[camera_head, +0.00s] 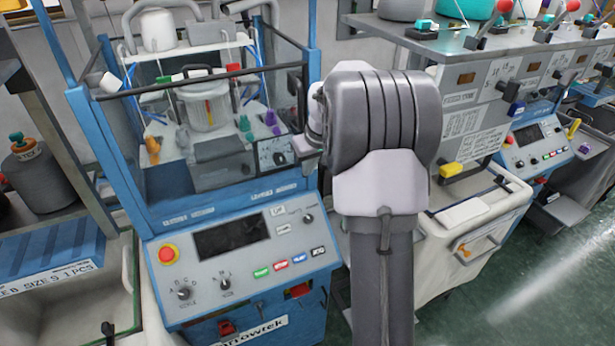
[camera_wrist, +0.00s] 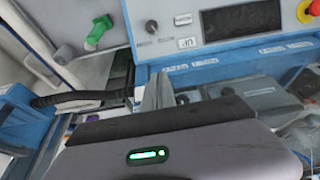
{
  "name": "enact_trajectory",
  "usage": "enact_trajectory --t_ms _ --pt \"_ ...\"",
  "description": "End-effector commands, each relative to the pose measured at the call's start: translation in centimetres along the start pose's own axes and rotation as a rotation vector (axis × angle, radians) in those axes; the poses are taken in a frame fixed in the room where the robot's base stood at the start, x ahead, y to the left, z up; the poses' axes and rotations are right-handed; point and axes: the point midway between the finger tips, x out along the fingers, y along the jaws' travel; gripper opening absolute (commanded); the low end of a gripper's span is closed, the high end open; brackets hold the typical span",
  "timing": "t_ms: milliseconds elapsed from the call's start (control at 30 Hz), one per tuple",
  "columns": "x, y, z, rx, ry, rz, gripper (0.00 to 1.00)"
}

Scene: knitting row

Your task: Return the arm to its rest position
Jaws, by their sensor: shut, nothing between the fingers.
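My arm (camera_head: 375,140) rises through the middle of the head view, bent at a thick grey joint with a pale link below it. Its wrist end points left toward the blue knitting machine (camera_head: 85,115). In the head view the fingers cannot be made out. In the wrist view my gripper (camera_wrist: 158,90) has its narrow grey fingers together, with nothing between them. They point toward the machine, whose panel appears upside down there. How far the fingertips are from the machine cannot be told.
The machine's control panel (camera_head: 235,245) has a red stop button (camera_head: 166,254) and a dark screen. A dark bar (camera_head: 200,80) crosses the machine's upper frame. A grey yarn cone (camera_head: 40,175) stands at left. Another machine panel (camera_head: 535,140) is at right. Green floor (camera_head: 560,270) is clear at lower right.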

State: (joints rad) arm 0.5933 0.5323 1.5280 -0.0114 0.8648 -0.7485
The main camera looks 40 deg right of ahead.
Motion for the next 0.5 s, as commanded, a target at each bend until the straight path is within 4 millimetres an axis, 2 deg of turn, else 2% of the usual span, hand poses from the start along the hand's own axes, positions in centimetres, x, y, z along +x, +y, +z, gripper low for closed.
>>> enact_trajectory --t_ms 67,200,267,367,400,467,500 --pt "-0.9 0.1 0.0 0.001 0.002 0.002 0.0" --pt "-1.2 0.0 0.1 0.001 -0.001 0.0 0.0" --pt "-1.4 -0.8 0.3 0.002 0.003 -0.003 0.0" --pt "-3.0 -5.7 2.0 0.018 0.026 -0.024 0.0" --pt "-4.1 -8.9 3.8 0.031 0.038 -0.04 0.0" --pt "-5.5 -13.9 7.6 0.058 0.054 -0.073 0.0" --pt "-6.3 -16.9 10.7 0.078 0.063 -0.097 0.0"
